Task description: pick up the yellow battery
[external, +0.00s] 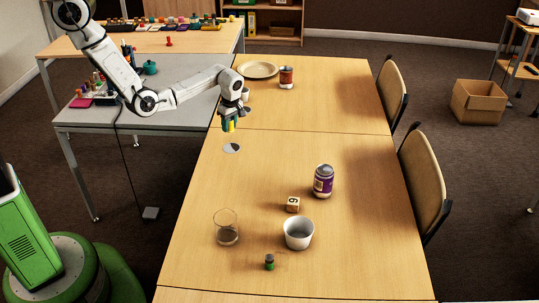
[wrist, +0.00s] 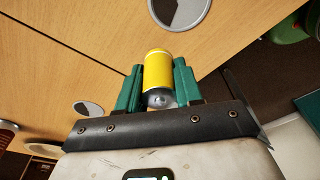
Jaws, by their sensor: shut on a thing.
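The yellow battery (wrist: 158,70) is a short yellow cylinder with a silver end, between the two green fingers of my gripper (wrist: 158,82) in the wrist view. My gripper is shut on it. In the external view my gripper (external: 229,124) is above the left edge of the long wooden table (external: 265,160), and the battery (external: 231,126) shows as a small yellow patch between the fingers. The battery appears held clear of the tabletop.
A grey-and-white disc (external: 232,148) lies on the table near my gripper. A glass (external: 226,228), white bowl (external: 298,234), numbered cube (external: 293,205), purple-labelled jar (external: 323,181) and small green item (external: 269,262) stand nearer. A plate (external: 258,70) and can (external: 286,78) are at the far end.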

